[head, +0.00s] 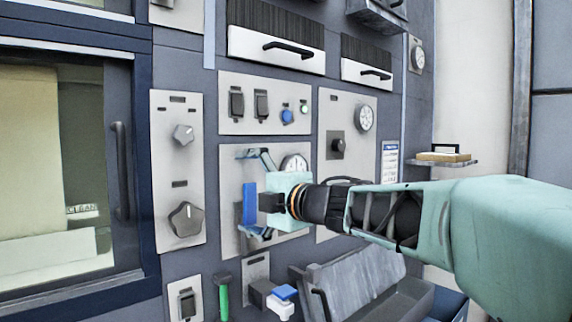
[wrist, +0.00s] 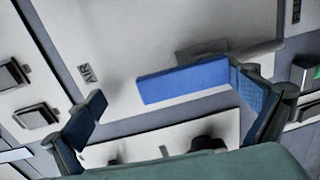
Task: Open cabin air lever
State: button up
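The cabin air lever has a flat blue handle (head: 249,204) on a light grey panel (head: 232,168) in the head view. In the wrist view the blue handle (wrist: 183,85) lies across the middle, with a grey mount behind it and an "AIR" label to its left. My gripper (head: 246,192) is open, with one finger above the handle and one below it in the head view. In the wrist view my gripper (wrist: 168,88) has its right finger close to the handle's right end; I cannot tell whether they touch. The left finger is clear of it.
A round gauge (head: 294,164) sits behind my gripper. Left is a panel with two knobs (head: 185,219) and a windowed door (head: 122,170). Above are switches and buttons (head: 287,116). Below are a green-handled lever (head: 223,295), a blue-and-white block (head: 284,298) and a grey bin (head: 352,285).

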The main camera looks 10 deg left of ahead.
notch_tip(320, 180, up, 8)
jog(key=shift+d+f+t, duration=0.15)
jog(key=shift+d+t, duration=0.15)
jog(key=shift+t, duration=0.1)
jog(key=shift+g, duration=0.3)
notch_tip(320, 180, down, 6)
jog(key=shift+s+d+f, duration=0.1)
jog(key=shift+d, duration=0.05)
jog(key=shift+v, duration=1.35)
jog(key=shift+s+d, duration=0.6)
jog(key=shift+s, duration=0.25)
jog(key=shift+s+d+f, duration=0.1)
jog(key=shift+s+d, duration=0.05)
jog(key=shift+s, duration=0.1)
jog(key=p, duration=0.1)
send_near(250, 186)
jog(key=shift+s+d+f, duration=0.15)
jog(key=shift+s+f, duration=0.05)
jog(key=shift+s, duration=0.2)
jog(key=shift+s+d+f, duration=0.2)
jog(key=shift+s, duration=0.15)
